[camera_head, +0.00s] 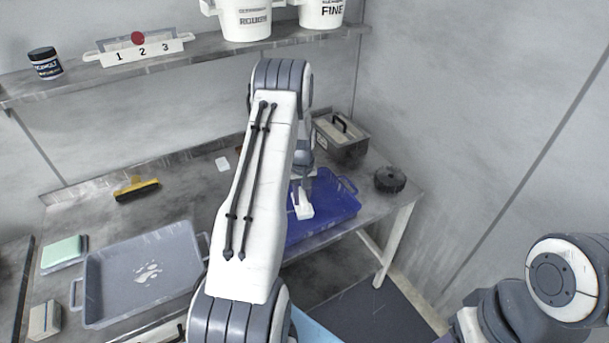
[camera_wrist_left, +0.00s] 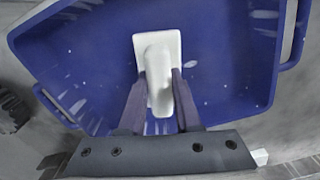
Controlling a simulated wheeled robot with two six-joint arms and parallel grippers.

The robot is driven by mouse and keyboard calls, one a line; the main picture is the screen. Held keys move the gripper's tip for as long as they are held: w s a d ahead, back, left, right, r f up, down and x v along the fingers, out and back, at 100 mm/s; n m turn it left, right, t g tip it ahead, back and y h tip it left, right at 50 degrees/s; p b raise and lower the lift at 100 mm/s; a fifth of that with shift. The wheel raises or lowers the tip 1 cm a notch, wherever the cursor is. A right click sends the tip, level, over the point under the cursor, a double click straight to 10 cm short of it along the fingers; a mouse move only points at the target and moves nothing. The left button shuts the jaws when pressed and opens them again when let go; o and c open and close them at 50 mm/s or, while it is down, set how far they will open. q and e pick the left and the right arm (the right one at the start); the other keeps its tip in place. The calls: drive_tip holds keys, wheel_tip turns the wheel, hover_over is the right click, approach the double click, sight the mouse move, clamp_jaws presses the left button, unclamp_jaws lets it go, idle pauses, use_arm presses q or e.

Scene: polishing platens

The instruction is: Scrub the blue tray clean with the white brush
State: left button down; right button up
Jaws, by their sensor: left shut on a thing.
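The blue tray (camera_head: 338,206) lies on the right part of the bench, partly hidden behind my left arm. It fills much of the left wrist view (camera_wrist_left: 225,75), with pale streaks and specks on its inner surface and walls. The white brush (camera_head: 302,207) is over the inside of the tray. In the left wrist view my left gripper (camera_wrist_left: 160,85) is shut on the handle of the white brush (camera_wrist_left: 144,44). I cannot tell whether the brush touches the tray floor. My right arm shows at the lower right of the head view, but its gripper is out of view.
A grey tray (camera_head: 105,316) with a pale splotch lies left, near a green sponge (camera_head: 62,252) and a tan block (camera_head: 44,320). A yellow-and-black brush (camera_head: 137,189) lies behind.

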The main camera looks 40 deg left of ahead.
use_arm(q)
drive_tip(key=r, duration=0.2)
drive_tip(key=r+p, duration=0.1)
drive_tip(key=shift+w+d+r, duration=0.1)
drive_tip(key=shift+w+d, duration=0.15)
drive_tip(key=shift+w+r+p, duration=0.1)
drive_tip(key=shift+r+p, duration=0.2)
drive_tip(key=shift+r, duration=0.05)
drive_tip(key=shift+r+p, duration=1.25)
drive_tip(key=shift+r, duration=0.6)
